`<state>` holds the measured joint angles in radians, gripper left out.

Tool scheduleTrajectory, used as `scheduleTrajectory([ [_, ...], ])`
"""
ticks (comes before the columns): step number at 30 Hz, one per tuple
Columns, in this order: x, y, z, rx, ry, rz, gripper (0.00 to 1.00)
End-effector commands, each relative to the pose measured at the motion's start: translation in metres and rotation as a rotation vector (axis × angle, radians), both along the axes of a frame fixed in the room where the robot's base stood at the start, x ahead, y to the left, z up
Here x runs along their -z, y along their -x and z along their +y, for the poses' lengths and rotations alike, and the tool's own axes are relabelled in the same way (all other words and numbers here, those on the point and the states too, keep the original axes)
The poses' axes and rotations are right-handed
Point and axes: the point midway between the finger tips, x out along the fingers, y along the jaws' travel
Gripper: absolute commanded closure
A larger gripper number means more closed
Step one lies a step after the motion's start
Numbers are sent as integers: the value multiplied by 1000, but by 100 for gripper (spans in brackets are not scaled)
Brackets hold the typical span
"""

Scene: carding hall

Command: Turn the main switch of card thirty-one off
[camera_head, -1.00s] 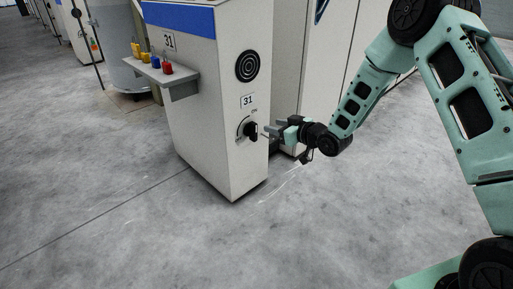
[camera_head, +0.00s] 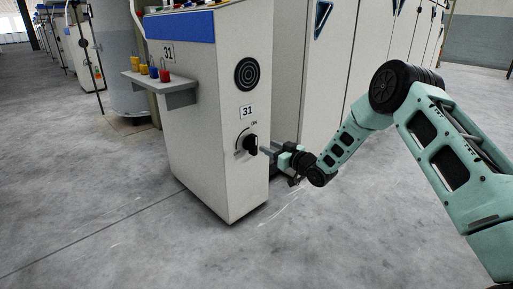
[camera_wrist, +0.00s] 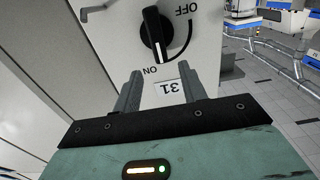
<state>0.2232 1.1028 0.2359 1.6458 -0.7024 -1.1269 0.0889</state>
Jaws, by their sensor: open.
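The main switch (camera_head: 250,145) of card 31 is a black rotary knob on the pale end face of the cabinet (camera_head: 205,150), below a "31" label (camera_head: 246,111). In the wrist view, which is upside down, the switch (camera_wrist: 155,34) has its white line upright in the picture, its lower end towards ON; OFF is marked at the upper right. My gripper (camera_head: 265,152) is at the knob's right in the head view. In the wrist view my gripper (camera_wrist: 157,78) is open and empty, its fingertips short of the knob. Contact is not visible.
A round black vent-like disc (camera_head: 247,74) is above the switch. A small shelf (camera_head: 160,87) with red, blue and yellow padlock-like pieces projects from the cabinet's left side. Tall pale panels (camera_head: 315,80) stand behind. The grey floor (camera_head: 110,215) in front is clear.

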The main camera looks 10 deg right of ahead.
Motion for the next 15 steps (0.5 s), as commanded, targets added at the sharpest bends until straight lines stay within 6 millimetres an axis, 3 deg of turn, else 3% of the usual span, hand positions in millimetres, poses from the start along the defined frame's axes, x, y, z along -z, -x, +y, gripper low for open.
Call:
scheduleTrajectory([
  [6, 4, -38, 23, -2, 1, -3, 58],
  [15, 2, -65, 38, -1, 1, 1, 58],
])
